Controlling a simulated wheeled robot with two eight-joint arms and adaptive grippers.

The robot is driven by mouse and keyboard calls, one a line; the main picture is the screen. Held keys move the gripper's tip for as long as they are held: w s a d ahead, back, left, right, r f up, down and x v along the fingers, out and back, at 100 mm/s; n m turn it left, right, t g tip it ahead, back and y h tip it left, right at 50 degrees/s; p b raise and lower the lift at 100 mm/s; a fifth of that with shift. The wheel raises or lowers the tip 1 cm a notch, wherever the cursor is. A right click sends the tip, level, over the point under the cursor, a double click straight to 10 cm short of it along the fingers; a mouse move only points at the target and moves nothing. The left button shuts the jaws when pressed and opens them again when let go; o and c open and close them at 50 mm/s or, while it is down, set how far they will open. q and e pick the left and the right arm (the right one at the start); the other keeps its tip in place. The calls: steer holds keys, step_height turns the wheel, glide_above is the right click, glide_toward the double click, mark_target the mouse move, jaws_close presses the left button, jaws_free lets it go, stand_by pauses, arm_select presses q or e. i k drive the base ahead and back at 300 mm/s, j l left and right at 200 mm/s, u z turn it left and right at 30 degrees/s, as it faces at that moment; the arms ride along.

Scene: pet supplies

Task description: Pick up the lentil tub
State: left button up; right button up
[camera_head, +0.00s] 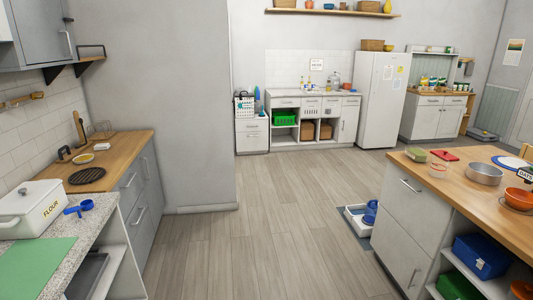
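I cannot make out a lentil tub in the head view. A white bin (31,208) at the lower left carries a label that reads FLOUR. A container (526,174) cut by the right edge carries a small label that seems to read OATS. Several small cans or tubs (432,83) stand on the far right cabinet, too small to read. Neither of my grippers shows.
A wooden counter (130,150) is at the left, a wood-topped island (455,190) at the right. The wood floor (270,240) between them is open. A tray with a blue item (370,212) lies beside the island. A white fridge (380,100) stands at the back.

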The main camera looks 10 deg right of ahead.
mark_target(418, 154)
steer(key=i+z, duration=0.15)
steer(key=i, duration=0.35)
steer(key=i+z, duration=0.15)
steer(key=i, duration=0.3)
steer(key=i+j+z, duration=0.15)
steer(key=i, duration=0.35)
steer(key=i+j+z, duration=0.2)
steer(key=i, duration=0.3)
steer(key=i+j+z, duration=0.15)
steer(key=i, duration=0.3)
steer(key=i+l+z, duration=0.1)
steer(key=i+z, duration=0.25)
steer(key=i, duration=0.2)
steer(key=i+z, duration=0.35)
steer(key=i, duration=0.15)
steer(key=i+j+z, duration=0.3)
steer(key=i, duration=0.2)
steer(key=i+j+z, duration=0.35)
steer(key=i, duration=0.15)
steer(key=i+j+z, duration=1.2)
steer(key=k+l, duration=0.05)
steer(key=k, duration=0.05)
